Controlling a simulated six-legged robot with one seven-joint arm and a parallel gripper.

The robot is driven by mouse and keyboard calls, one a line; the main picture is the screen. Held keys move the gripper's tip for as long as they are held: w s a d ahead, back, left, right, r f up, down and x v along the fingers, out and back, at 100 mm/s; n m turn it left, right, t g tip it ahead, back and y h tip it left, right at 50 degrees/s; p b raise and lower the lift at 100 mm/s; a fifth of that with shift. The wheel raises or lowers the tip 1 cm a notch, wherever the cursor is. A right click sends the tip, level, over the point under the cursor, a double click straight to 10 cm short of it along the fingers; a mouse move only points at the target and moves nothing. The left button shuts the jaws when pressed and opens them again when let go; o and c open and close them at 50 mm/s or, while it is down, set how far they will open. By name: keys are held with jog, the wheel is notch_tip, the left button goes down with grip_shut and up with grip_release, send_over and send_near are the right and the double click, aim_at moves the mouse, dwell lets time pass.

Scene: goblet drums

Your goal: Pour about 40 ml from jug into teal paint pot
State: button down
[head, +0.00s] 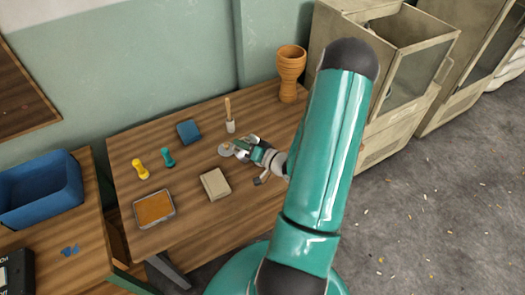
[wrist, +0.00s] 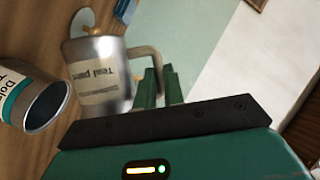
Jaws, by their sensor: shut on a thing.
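The jug (wrist: 98,75) is a metal vessel with a side handle and a pale label reading "Teal paint", which appears upside down in the wrist view. My gripper (wrist: 162,85) is shut on the jug's handle. An open metal pot (wrist: 14,92) with a white label and teal band lies to the left of the jug in that view, its dark mouth facing the lower right. Its contents cannot be made out. In the head view my gripper (head: 250,150) is over the table's right part, and the jug and pot there are small and partly hidden.
On the wooden table (head: 190,235) are a brush in a cup (head: 230,126), a blue block (head: 188,131), a beige block (head: 215,185), yellow (head: 140,169) and teal (head: 168,158) pieces and an orange-filled tray (head: 154,208). A goblet drum (head: 291,75) stands at the back right.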

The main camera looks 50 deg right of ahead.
jog(key=shift+s+d+f+m+t, duration=0.1)
jog(key=shift+d+f+m+t, duration=0.1)
jog(key=shift+d+m+t, duration=0.55)
jog(key=shift+a+g, duration=0.25)
jog(key=shift+a, duration=0.1)
dwell(0.5)
jog(key=shift+s+d+r+m, duration=0.1)
jog(key=shift+d+r+m, duration=0.4)
jog(key=shift+m, duration=0.45)
dwell(1.1)
jog(key=a+n, duration=0.1)
jog(key=n, duration=0.1)
jog(key=a+n+g, duration=0.1)
jog(key=n, duration=0.1)
jog(key=shift+w+a+f, duration=0.15)
jog(key=shift+w+a, duration=0.25)
jog(key=shift+n, duration=0.3)
jog(key=shift+f, duration=0.1)
jog(key=shift+w+a+f+n+g+h, duration=0.2)
jog(key=shift+a+f+n+g+h, duration=0.4)
jog(key=shift+f+n, duration=0.25)
